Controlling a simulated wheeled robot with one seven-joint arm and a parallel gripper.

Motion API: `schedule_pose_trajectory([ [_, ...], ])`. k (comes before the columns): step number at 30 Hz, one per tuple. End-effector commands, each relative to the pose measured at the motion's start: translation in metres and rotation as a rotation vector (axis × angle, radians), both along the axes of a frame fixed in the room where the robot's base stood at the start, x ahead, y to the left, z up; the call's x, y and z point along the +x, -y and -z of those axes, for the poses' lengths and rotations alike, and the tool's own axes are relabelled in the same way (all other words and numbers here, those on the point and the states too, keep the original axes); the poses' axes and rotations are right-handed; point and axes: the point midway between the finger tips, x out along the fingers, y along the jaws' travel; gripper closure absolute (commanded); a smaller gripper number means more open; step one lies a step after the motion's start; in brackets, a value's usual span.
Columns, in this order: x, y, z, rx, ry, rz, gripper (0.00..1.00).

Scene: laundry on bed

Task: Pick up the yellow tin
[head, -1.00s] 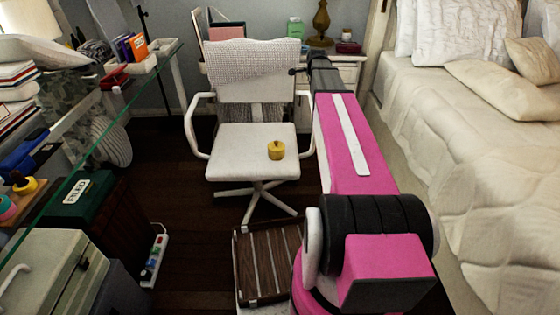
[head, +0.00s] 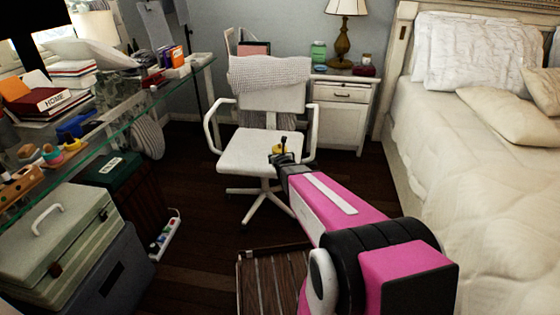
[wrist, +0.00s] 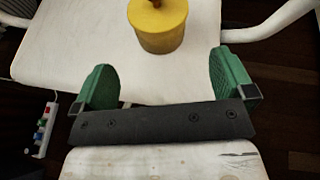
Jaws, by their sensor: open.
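The yellow tin (head: 277,149) stands on the white seat of the chair (head: 244,152), close to the seat's right side. In the wrist view the tin (wrist: 158,28) is a yellow cylinder with a brown knob on top, cut off by the upper picture edge. My gripper (head: 283,153) is over the seat at the tin and hides part of it in the head view. In the wrist view its two green fingers (wrist: 165,72) are wide apart with nothing between them. The tin is just beyond the fingertips, roughly midway between them.
White armrests (head: 311,134) rise beside the seat, and a knitted cloth (head: 268,73) hangs over the backrest. The bed (head: 470,180) is on the right. A glass desk (head: 120,122) and boxes line the left. A power strip (head: 166,232) lies on the dark floor.

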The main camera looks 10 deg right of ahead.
Motion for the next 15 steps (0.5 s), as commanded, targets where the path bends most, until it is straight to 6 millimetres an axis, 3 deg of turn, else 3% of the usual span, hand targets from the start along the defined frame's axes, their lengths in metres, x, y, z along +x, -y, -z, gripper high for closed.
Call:
schedule_pose_trajectory([
  [5, 0.008, 0.001, 0.008, 0.015, 0.0, 0.021, 0.0],
  [15, 0.049, 0.007, 0.025, 0.014, 0.0, 0.018, 0.0],
])
